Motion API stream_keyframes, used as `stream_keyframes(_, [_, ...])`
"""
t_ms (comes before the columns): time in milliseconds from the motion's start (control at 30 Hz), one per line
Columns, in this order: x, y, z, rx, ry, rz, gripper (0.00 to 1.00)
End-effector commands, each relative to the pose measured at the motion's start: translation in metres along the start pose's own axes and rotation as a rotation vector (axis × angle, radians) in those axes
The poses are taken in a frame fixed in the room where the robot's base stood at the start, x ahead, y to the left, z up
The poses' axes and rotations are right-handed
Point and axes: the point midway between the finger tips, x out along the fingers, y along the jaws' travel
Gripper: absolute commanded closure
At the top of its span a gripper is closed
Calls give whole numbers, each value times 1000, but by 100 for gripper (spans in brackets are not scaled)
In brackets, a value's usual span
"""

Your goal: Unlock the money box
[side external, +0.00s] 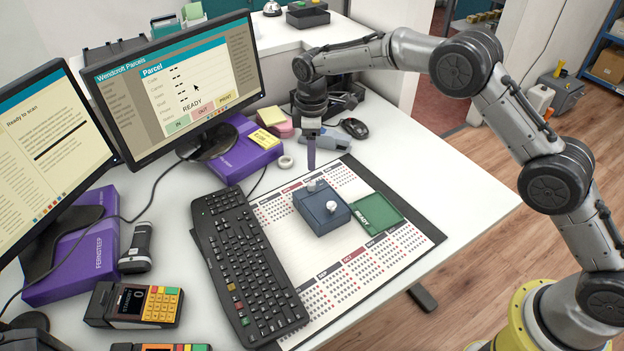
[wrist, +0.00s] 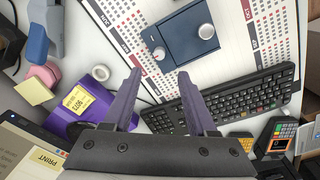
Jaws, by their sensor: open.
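The dark blue money box (side external: 318,213) sits closed on the calendar desk mat. It has two pale metal fittings, one near the back (side external: 311,185) and one near the front corner (side external: 331,206). In the wrist view the box (wrist: 181,36) is at the top, beyond the fingertips, with a round silver knob (wrist: 206,30) and a smaller fitting (wrist: 158,53). My gripper (side external: 311,150) hangs above the desk behind the box, apart from it. In the wrist view its purple fingers (wrist: 159,75) are spread with nothing between them.
A green tray marked READY (side external: 377,214) lies right of the box. The black keyboard (side external: 245,258) lies to its left. A tape roll (side external: 286,162), sticky notes (side external: 270,117) and a purple parcel box (side external: 240,155) are near my gripper. The right desk corner is clear.

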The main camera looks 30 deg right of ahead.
Motion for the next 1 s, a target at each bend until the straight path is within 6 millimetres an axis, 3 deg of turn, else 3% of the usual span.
stream_keyframes(300, [63, 0, 1, 1, -2, -1, 42])
stream_keyframes(500, [88, 0, 1, 1, -1, 0, 42])
stream_keyframes(933, [98, 1, 0, 1, 1, 1, 42])
stream_keyframes(1000, [98, 1, 0, 1, 1, 1, 51])
